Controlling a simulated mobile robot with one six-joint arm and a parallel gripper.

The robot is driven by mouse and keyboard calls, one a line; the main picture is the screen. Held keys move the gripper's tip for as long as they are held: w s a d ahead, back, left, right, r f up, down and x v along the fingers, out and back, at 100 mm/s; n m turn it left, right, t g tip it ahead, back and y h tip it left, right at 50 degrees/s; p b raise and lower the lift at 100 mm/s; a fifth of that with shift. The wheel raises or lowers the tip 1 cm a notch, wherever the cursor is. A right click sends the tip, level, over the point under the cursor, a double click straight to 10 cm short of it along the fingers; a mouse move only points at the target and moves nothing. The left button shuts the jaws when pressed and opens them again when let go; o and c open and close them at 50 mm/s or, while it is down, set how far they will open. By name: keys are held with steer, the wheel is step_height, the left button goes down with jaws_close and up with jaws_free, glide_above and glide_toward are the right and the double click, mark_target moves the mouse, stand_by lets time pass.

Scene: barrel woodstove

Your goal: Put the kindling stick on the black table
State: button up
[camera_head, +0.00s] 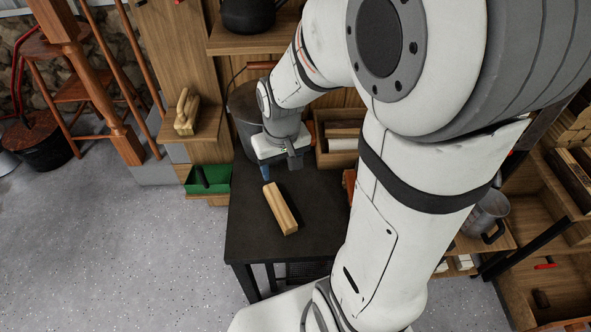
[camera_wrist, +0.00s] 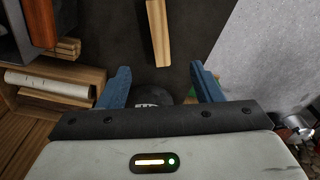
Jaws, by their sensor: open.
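The kindling stick (camera_head: 280,208) is a pale wooden block. It lies on the dark top of the black table (camera_head: 252,240), near its middle. My gripper (camera_head: 266,172) is above the table's far part, just beyond the stick's far end. In the wrist view, the gripper (camera_wrist: 160,88) is open, with its blue fingers apart and nothing between them. The stick (camera_wrist: 158,32) shows beyond the fingertips, apart from them. The black table (camera_wrist: 110,35) shows around it.
A wooden crate (camera_head: 330,155) with a white roll stands at the table's back right. A dark pot (camera_head: 243,108) stands behind my gripper. A green bin (camera_head: 208,180) is left of the table. Several pale sticks (camera_head: 186,112) rest on a small shelf. The table's front is clear.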

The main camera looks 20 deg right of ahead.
steer(key=s+r+t, duration=0.1)
steer(key=s+r, duration=0.7)
steer(key=s, duration=0.1)
steer(key=shift+r, duration=0.2)
steer(key=shift+d, duration=0.1)
step_height(320, 180, up, 5)
steer(key=p, duration=0.4)
steer(key=shift+s+p, duration=0.1)
steer(key=shift+p, duration=0.25)
steer(key=shift+f, duration=0.1)
steer(key=shift+c, duration=0.5)
steer(key=c, duration=0.3)
steer(key=shift+c, duration=0.5)
